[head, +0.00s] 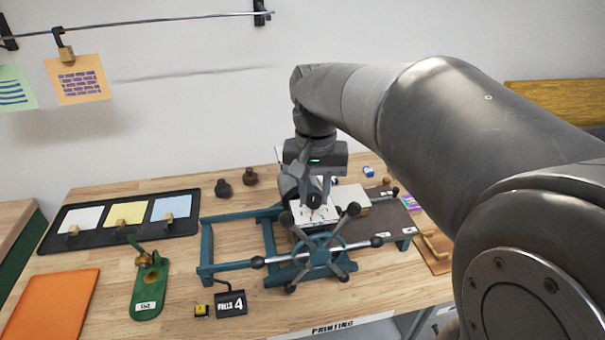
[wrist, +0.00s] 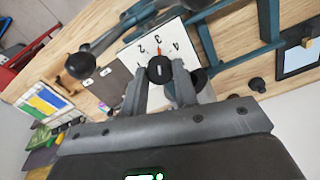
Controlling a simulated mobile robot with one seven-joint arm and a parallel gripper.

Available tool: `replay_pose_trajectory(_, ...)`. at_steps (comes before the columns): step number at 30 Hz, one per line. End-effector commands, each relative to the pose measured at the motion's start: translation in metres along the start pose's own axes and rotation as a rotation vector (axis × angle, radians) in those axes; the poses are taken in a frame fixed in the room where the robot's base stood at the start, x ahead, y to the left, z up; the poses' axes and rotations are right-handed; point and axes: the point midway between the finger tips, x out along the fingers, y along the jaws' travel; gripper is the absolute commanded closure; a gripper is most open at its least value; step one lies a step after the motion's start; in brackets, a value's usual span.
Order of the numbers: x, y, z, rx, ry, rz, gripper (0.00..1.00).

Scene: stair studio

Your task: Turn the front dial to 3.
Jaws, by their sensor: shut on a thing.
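The front dial is a black knob (wrist: 160,70) on a white plate (wrist: 130,60) printed with numbers, in the wrist view. A small red mark on the knob's edge points at the 3, with the 2 and 4 to either side. My gripper (wrist: 160,82) has one finger on each side of the knob and is shut on it. In the head view my gripper (head: 315,197) reaches down to the white plate (head: 332,212) on the teal press (head: 265,225). The knob is mostly hidden there by my gripper.
A spoked handwheel (head: 320,255) stands just in front of the plate. A black sign (head: 230,303) reads "PULLS 4". A green stand (head: 149,290), an orange pad (head: 52,305) and a black tray (head: 90,218) with coloured cards lie to the left.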

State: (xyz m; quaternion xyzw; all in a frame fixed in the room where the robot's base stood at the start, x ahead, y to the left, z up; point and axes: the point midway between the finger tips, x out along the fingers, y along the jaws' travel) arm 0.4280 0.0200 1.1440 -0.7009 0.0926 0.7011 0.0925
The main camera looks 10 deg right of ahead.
Motion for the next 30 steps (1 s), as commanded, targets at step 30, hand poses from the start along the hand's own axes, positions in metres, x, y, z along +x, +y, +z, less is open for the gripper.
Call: replay_pose_trajectory(30,-0.079,0.000,-0.001,-0.001,0.003,-0.001,0.52)
